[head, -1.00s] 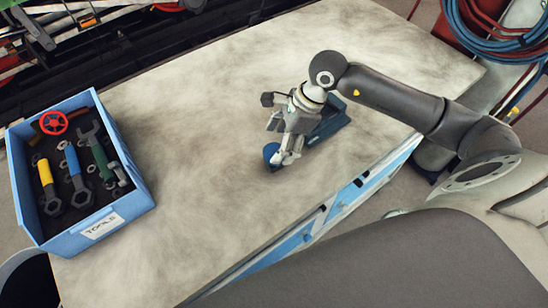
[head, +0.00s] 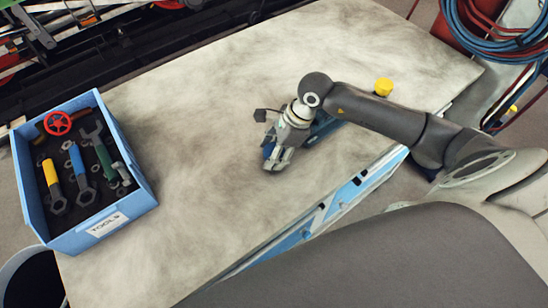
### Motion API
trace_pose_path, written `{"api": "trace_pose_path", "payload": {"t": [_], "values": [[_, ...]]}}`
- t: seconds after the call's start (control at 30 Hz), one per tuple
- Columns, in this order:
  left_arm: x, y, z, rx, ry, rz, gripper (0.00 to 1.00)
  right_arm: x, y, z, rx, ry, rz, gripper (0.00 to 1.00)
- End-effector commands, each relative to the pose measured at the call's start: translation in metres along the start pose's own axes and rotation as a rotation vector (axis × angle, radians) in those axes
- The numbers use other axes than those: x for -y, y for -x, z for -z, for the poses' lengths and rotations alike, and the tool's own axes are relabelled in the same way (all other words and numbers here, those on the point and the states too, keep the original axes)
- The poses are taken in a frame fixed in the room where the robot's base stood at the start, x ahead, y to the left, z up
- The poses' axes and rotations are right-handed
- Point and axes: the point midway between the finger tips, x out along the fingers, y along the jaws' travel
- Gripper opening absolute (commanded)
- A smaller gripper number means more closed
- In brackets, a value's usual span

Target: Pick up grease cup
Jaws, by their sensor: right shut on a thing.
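My right gripper (head: 275,164) is low over the middle of the worktop, its fingers pointing toward the front left, and it is shut on a blue thing. A bit of blue (head: 268,150) shows beside its fingers, and a dark blue body (head: 324,126) shows behind the hand. The hand hides most of it, so I cannot tell whether it is the grease cup or whether it is off the worktop. A small yellow round thing (head: 384,86) stands just behind my right forearm, partly hidden. My left gripper is not in view.
A blue tool box (head: 141,183) at the left of the pale worktop (head: 190,230) holds wrenches and a red valve wheel (head: 57,123). A dark bin (head: 32,280) stands below it. Hoses (head: 480,25) hang at the upper right. The worktop's back is clear.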

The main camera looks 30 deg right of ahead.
Motion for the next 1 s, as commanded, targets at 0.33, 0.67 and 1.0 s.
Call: {"api": "trace_pose_path", "payload": {"t": [0.33, 0.67, 1.0], "values": [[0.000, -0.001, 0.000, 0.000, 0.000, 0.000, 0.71, 0.001, 0.002, -0.001, 0.002, 0.001, 0.003, 0.14], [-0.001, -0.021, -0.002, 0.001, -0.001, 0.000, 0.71, 0.002, 0.028, -0.012, 0.004, 0.005, 0.009, 0.14], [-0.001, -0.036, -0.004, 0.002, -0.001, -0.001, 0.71, -0.030, 0.090, -0.001, -0.001, 0.003, 0.007, 0.14]]}}
